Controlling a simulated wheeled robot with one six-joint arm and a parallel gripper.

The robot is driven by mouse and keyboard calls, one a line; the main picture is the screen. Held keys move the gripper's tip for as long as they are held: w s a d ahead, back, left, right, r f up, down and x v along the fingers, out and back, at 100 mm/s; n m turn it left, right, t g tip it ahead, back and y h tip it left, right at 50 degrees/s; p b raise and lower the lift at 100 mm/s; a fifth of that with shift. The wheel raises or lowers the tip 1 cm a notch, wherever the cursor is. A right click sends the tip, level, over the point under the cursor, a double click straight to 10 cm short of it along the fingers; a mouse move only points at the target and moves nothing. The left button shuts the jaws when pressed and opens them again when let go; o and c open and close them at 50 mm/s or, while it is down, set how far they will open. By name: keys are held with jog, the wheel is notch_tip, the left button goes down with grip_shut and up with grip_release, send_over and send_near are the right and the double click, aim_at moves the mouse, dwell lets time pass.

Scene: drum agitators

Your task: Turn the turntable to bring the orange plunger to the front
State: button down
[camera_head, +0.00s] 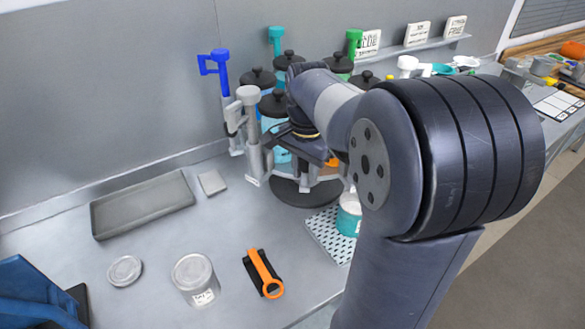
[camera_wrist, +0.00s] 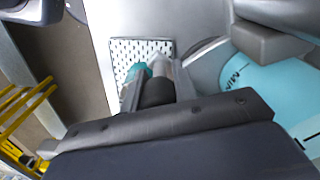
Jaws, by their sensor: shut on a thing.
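The turntable (camera_head: 290,193) is a dark round base on the bench, carrying several drums with black lids. Upright plungers show in blue (camera_head: 222,75), grey (camera_head: 250,125), teal (camera_head: 275,38) and green (camera_head: 353,42). I cannot make out an orange plunger; an orange patch (camera_head: 330,170) shows low behind my arm, which hides much of the turntable's right side. My gripper (camera_wrist: 157,85) is shut on a dark cylindrical thing (camera_wrist: 157,93) beside the turntable's drums. A light-blue drum (camera_wrist: 255,85) is to its right in the wrist view.
A grey tray (camera_head: 142,203), a round tin (camera_head: 194,275), a small lid (camera_head: 125,270) and an orange ring-ended tool (camera_head: 263,270) lie on the bench.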

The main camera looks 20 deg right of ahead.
jog(key=shift+s+d, duration=0.25)
jog(key=shift+d, duration=0.3)
jog(key=shift+s+d, duration=0.2)
jog(key=shift+d, duration=0.3)
jog(key=c, duration=1.1)
grip_release()
notch_tip(320, 180, up, 11)
jog(key=shift+f, duration=0.1)
